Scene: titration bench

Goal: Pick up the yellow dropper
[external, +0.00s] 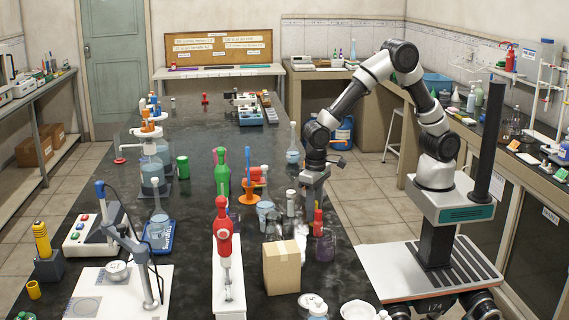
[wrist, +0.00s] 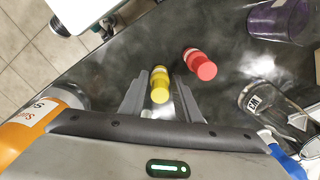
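The yellow dropper (wrist: 160,85) shows in the wrist view, its yellow cap toward the camera, between the two fingers of my gripper (wrist: 162,88). The fingers are apart, with a gap on each side of the cap. I cannot tell how far below the fingertips the cap is. A dropper with a red cap (wrist: 201,66) is just to its right. In the external view my gripper (external: 316,188) points down over the right side of the dark bench, and the red dropper (external: 318,222) shows below it.
A purple beaker (wrist: 279,18) stands beyond the red dropper, and a clear glass vessel (wrist: 272,108) is at the right. An orange bottle (wrist: 32,130) is close at the left. A cardboard box (external: 281,267) stands nearby on the bench.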

